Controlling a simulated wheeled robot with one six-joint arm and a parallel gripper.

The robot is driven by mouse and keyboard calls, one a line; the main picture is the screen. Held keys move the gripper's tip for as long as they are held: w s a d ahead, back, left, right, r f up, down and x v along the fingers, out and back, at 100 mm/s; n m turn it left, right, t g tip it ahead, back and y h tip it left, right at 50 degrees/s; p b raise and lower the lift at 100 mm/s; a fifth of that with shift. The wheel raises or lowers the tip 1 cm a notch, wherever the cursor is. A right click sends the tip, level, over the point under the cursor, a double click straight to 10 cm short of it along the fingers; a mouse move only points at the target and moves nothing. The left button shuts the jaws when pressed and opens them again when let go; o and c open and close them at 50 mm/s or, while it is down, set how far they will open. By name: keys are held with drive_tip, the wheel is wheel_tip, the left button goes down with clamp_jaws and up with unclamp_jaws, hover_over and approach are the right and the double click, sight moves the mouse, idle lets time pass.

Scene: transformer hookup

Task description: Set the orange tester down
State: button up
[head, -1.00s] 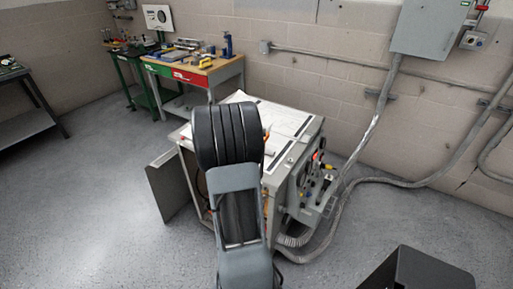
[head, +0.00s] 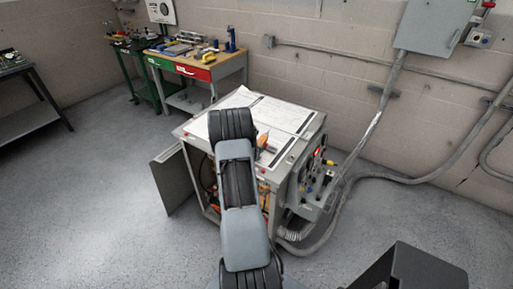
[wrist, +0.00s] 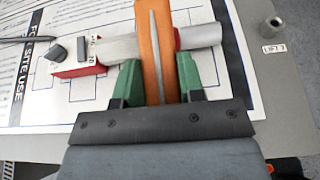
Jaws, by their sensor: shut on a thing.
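My gripper (wrist: 160,76), with green fingers, is shut on the orange tester (wrist: 150,35) in the wrist view. The tester is a long orange body with a grey ridge, running up out of the picture. It is over the drawing sheet (wrist: 92,20) on the cabinet top; I cannot tell if it touches. Beyond it a grey cylinder (wrist: 200,36) lies crosswise, partly hidden by the tester. In the head view a bit of orange (head: 262,141) shows beside my arm, which hides the gripper.
A red block with grey pieces (wrist: 78,62) lies on the sheet left of the tester. A metal post (wrist: 275,24) stands at the right near a "LIFT 2" label. The cabinet (head: 291,155) has a side panel with plugs (head: 312,180). A workbench (head: 195,65) stands behind.

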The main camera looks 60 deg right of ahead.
drive_tip(key=shift+f, duration=0.3)
drive_tip(key=shift+f+b, duration=0.15)
drive_tip(key=shift+b, duration=0.15)
drive_tip(key=o, duration=1.1)
drive_tip(key=shift+c, duration=0.2)
drive_tip(key=shift+r+p, duration=0.2)
drive_tip(key=shift+p, duration=0.2)
